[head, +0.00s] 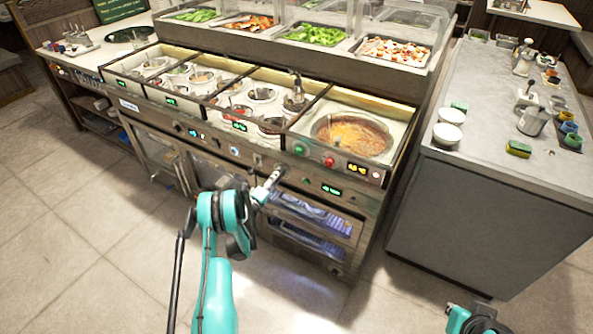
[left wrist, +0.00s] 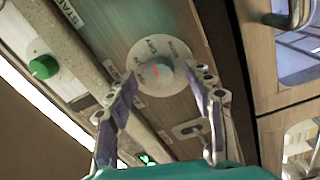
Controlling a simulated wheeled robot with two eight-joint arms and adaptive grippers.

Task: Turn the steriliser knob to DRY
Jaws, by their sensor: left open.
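My left gripper (left wrist: 166,78) is open in the left wrist view, one finger on each side of the knob in the picture. I cannot tell whether either finger touches it. Only part of my right arm shows at the bottom right.
A green button (left wrist: 43,67) is on the panel in the left wrist view, and a metal handle (left wrist: 290,14) is at upper right. Sauce wells and a round pot (head: 352,136) top the counter. A grey side counter (head: 480,180) stands right; the floor at left is clear.

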